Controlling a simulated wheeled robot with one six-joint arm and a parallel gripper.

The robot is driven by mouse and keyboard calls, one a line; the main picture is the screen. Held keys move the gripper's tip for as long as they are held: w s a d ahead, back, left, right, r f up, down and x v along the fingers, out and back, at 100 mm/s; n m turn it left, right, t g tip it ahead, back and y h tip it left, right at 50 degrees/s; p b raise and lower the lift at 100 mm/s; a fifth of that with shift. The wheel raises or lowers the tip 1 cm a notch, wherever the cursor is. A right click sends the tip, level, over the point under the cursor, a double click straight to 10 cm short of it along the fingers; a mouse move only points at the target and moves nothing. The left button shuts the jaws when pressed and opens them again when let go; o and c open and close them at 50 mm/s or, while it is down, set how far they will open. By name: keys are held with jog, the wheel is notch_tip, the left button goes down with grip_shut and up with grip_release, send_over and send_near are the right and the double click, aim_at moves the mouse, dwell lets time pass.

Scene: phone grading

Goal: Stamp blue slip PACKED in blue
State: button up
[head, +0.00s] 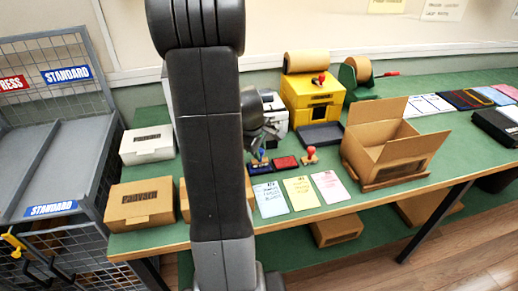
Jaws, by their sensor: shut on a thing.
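The blue slip (270,198) lies flat near the table's front edge, leftmost of three slips. The blue ink pad (257,169) lies just behind it, beside the red ink pad (286,162). My gripper (262,149) is low over the blue pad, partly hidden behind my arm. It is shut on a small blue-topped stamp (263,157). I cannot tell whether the stamp touches the pad. A second stamp with a red knob and wooden base (311,155) stands right of the red pad.
A yellow slip (302,193) and a pink slip (330,187) lie to the right. An open cardboard box (390,155) stands farther right, a dark tray (320,135) behind. A yellow machine (311,97) stands at the back. Closed boxes (140,205) are left.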

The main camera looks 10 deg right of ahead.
jog(key=shift+f+b, duration=0.5)
jog(key=shift+f, duration=0.05)
dwell(1.2)
jog(key=shift+r, duration=0.15)
notch_tip(320, 180, up, 7)
jog(key=p, duration=0.5)
jog(key=shift+p, duration=0.4)
jog(key=shift+s, duration=0.15)
